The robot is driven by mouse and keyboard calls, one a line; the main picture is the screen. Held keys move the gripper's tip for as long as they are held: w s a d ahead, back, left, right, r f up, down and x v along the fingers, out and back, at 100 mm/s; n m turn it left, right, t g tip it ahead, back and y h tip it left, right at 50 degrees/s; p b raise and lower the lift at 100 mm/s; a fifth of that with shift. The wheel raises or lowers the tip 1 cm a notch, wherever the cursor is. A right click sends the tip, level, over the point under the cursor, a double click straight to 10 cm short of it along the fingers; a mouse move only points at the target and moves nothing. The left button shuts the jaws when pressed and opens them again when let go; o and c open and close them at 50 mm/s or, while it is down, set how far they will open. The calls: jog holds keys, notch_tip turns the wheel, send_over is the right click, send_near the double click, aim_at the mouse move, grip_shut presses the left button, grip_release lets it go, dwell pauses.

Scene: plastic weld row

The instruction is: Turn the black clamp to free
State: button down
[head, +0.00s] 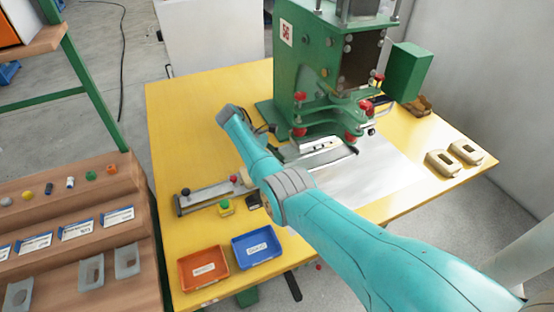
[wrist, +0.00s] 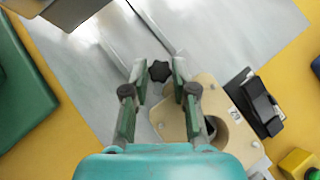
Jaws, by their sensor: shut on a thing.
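In the wrist view, the black clamp (wrist: 159,71) is a small star-shaped knob, seen from above between the tips of my gripper (wrist: 159,78). The two green-padded fingers stand on either side of it, and my gripper is shut on it. The contact itself is hard to make out. A tan plate (wrist: 207,88) with a round hole lies beside the right finger, partly hidden by it. In the head view, my arm hides the knob and my fingers.
A green press (head: 300,75) with red knobs stands at the back of the yellow table (head: 185,115). An orange tray (head: 204,287) and a blue tray (head: 257,261) sit at the front. A yellow button box (head: 226,212) is near my arm. Two tan parts lie at the right.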

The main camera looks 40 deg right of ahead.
jog(key=shift+m+g+y, duration=0.3)
jog(key=shift+m+y, duration=0.1)
jog(key=shift+m, duration=0.2)
dwell(0.3)
jog(key=c, duration=0.9)
grip_release()
jog(key=shift+f+n, duration=0.1)
jog(key=shift+n, duration=0.3)
